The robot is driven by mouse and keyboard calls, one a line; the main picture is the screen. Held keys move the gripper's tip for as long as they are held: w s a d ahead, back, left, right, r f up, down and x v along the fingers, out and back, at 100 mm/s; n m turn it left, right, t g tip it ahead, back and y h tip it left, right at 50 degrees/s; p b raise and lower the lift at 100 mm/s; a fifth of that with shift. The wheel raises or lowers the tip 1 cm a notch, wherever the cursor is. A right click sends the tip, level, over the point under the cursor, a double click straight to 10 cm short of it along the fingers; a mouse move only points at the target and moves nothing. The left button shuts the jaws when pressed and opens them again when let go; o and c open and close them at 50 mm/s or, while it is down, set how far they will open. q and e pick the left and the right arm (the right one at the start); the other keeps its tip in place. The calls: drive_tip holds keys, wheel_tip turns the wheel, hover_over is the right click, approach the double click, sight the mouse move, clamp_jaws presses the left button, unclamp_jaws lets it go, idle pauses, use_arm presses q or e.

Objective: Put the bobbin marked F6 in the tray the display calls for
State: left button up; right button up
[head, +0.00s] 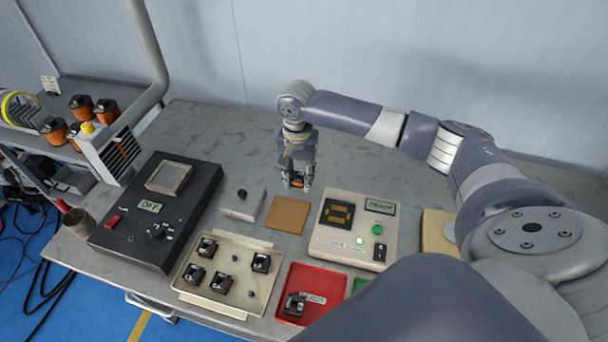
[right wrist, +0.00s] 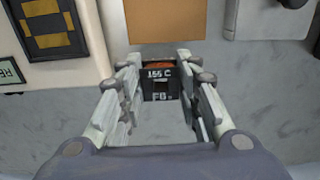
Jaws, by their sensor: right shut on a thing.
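My right gripper (head: 297,178) is shut on the bobbin marked F6 (right wrist: 160,83). It holds the dark bobbin with its orange top over the grey bench, behind the brown square pad. The right wrist view shows the fingers (right wrist: 162,95) on both sides of it. The tester (head: 347,255) has a small display (head: 380,206) whose text I cannot read surely. A red tray (head: 284,308) labelled REJECT holds one bobbin (head: 294,304). A green tray (head: 359,285) is mostly hidden by my arm. My left gripper is not in view.
A cream tray (head: 183,288) holds several bobbins. The brown pad (head: 287,215) is bare. A black control box (head: 120,232) reading OFF stands left. A tan block (head: 432,238) lies right of the tester. The bench behind the pad is clear.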

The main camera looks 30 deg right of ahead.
sight(299, 194)
drive_tip(key=shift+f, duration=1.9)
drive_tip(key=shift+a+f, duration=0.1)
drive_tip(key=o, duration=1.1)
